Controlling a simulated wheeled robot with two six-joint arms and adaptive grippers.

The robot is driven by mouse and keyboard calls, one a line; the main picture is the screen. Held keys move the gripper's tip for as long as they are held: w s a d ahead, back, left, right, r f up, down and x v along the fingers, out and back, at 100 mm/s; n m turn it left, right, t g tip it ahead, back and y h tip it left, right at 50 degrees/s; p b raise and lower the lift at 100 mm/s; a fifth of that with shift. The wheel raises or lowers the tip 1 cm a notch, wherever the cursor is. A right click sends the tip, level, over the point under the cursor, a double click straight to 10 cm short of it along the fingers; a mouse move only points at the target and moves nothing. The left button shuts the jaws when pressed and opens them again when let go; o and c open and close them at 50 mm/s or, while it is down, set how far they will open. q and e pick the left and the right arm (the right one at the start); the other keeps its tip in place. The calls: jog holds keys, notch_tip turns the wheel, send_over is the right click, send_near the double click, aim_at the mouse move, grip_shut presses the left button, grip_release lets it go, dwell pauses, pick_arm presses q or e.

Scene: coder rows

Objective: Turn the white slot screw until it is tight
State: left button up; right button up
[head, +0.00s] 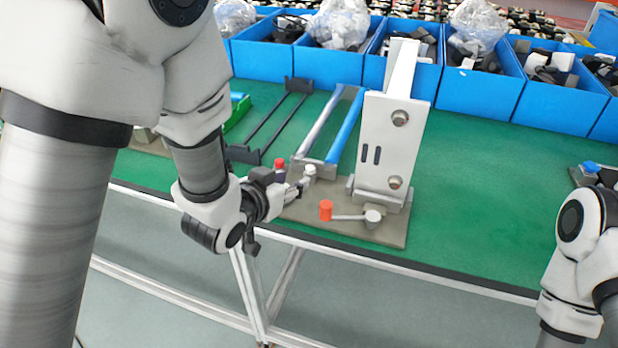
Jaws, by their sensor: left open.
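A small white-topped piece (309,170), which may be the white slot screw, stands on the grey base of the fixture (397,140). Its slot is too small to make out. My left gripper (298,187) is at the left front of the fixture, with its fingertips just below and beside this white top. I cannot tell whether they touch it. The gripper is open, and I see nothing held in it. A red knob (280,163) stands just behind the fingers. My right gripper is out of view; only my right arm shows at the right edge.
A lever with an orange-red knob (326,210) sticks out at the fixture's front, right of my left gripper. Blue and silver rails (346,126) lie behind. Blue bins (480,92) line the back.

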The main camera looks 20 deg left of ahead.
aim_at(310, 167)
pick_arm(q)
jog(key=x, duration=0.7)
jog(key=shift+w+d+r+p, duration=0.15)
jog(key=shift+w+r+p, duration=0.15)
jog(key=shift+p, duration=0.1)
jog(key=shift+s, duration=0.1)
jog(key=shift+c, duration=0.4)
grip_shut()
